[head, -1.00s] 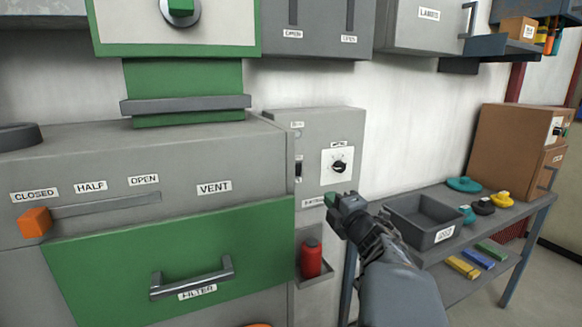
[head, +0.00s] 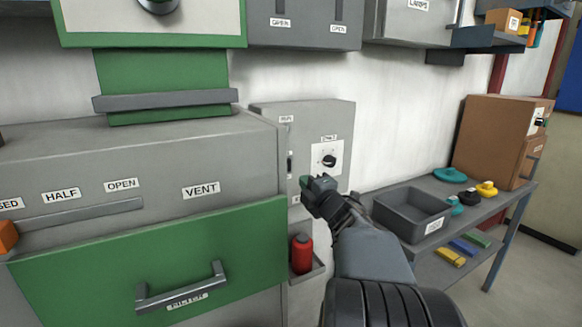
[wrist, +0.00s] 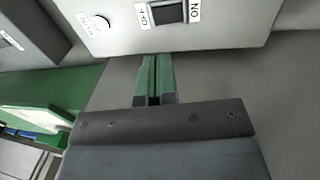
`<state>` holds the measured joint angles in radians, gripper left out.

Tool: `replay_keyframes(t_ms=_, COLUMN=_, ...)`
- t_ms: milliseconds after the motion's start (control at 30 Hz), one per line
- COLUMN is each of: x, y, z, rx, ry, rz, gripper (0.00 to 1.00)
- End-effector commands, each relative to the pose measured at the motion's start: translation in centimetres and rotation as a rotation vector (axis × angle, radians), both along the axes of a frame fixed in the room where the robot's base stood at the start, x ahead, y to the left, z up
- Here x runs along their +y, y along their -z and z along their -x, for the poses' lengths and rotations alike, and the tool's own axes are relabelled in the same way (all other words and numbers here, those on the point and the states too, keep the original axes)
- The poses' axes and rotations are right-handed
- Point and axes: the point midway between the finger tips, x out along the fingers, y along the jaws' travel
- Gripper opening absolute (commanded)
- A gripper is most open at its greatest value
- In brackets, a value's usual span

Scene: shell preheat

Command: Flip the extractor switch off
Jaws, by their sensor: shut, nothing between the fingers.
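The extractor switch (wrist: 169,11) is a dark rocker at the top of the wrist view, between an OFF label (wrist: 142,15) and an ON label (wrist: 195,12). I cannot tell which way it is tipped. In the head view it is a small dark strip (head: 290,165) on the left part of a grey wall box (head: 315,115). My gripper (head: 305,184) is in front of the box's lower part, below and right of the switch. In the wrist view its green fingertips (wrist: 157,60) are together and empty, below the switch in the picture and apart from it.
A dial (head: 328,160) is on the box, right of the switch. A shelf with a grey bin (head: 410,215) is at right.

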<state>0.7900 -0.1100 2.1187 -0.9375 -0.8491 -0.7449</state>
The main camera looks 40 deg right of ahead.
Motion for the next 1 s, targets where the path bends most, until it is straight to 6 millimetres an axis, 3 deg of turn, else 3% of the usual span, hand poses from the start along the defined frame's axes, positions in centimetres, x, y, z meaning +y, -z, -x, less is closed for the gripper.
replay_keyframes(t_ms=200, x=-0.6, y=-0.6, z=-4.3, rx=0.001, ry=-0.001, rz=-0.001, gripper=0.0)
replay_keyframes(t_ms=500, x=-1.2, y=-1.0, z=-8.1, rx=0.001, ry=0.001, rz=-0.001, gripper=0.0)
replay_keyframes(t_ms=1000, x=-1.3, y=-1.2, z=-9.4, rx=0.0, ry=0.002, rz=0.0, gripper=0.0)
